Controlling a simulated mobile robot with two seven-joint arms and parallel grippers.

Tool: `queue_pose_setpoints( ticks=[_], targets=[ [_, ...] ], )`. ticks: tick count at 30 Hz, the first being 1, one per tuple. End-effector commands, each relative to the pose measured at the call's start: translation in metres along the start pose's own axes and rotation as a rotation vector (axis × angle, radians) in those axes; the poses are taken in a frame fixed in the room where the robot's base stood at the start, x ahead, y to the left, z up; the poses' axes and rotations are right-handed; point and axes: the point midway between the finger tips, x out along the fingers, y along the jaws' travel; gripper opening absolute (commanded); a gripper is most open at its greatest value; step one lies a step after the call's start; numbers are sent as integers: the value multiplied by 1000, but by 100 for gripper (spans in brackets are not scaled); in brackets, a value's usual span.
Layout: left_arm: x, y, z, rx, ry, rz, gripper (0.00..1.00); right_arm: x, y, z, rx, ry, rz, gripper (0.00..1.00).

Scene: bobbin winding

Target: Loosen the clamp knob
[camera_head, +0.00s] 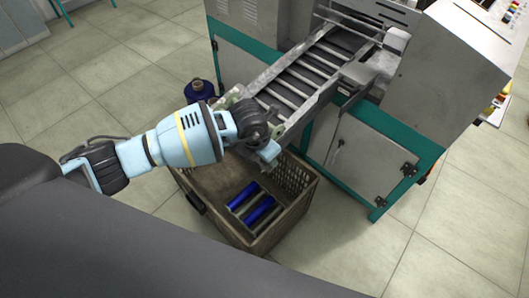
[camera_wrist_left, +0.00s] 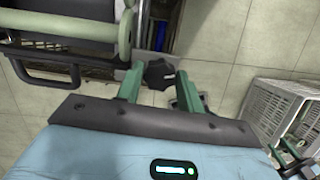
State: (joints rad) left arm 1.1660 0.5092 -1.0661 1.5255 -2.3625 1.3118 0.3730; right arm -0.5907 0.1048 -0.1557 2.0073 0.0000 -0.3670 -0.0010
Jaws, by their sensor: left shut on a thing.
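The black lobed clamp knob (camera_wrist_left: 160,74) shows in the left wrist view, beside a grey metal bracket at the end of the roller chute. My left gripper (camera_wrist_left: 161,78) has its two green fingers on either side of the knob and is shut on it. In the head view my left arm reaches in from the left, with its hand at the lower end of the chute (camera_head: 312,68). The hand hides the knob there.
A brown basket (camera_head: 296,196) holding blue bobbins (camera_head: 259,210) stands below the chute. A dark blue container (camera_head: 199,90) stands on the floor behind my arm. The grey and teal machine (camera_head: 365,155) is at right. A pale crate (camera_wrist_left: 275,105) shows in the wrist view.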

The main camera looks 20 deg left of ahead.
Motion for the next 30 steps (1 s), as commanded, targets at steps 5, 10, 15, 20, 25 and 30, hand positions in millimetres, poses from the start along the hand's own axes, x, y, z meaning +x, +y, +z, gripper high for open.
queue_pose_setpoints(
  ticks=[5,10,15,20,25,30],
  targets=[
    [-4,0,2,-129,-4,12,14,-6,0,-13,-2,19,2,36],
    [-4,1,2,-219,-4,20,14,-10,1,-17,-4,24,3,36],
    [-2,1,2,-275,-4,24,14,-13,1,-17,-6,23,4,36],
    [-2,0,2,-298,-4,25,14,-14,2,-17,-8,22,4,36],
    [-1,0,2,-304,-4,25,14,-14,2,-17,-9,22,4,36],
    [-1,0,2,-303,-4,25,14,-13,2,-17,-10,23,5,36]
  ],
)
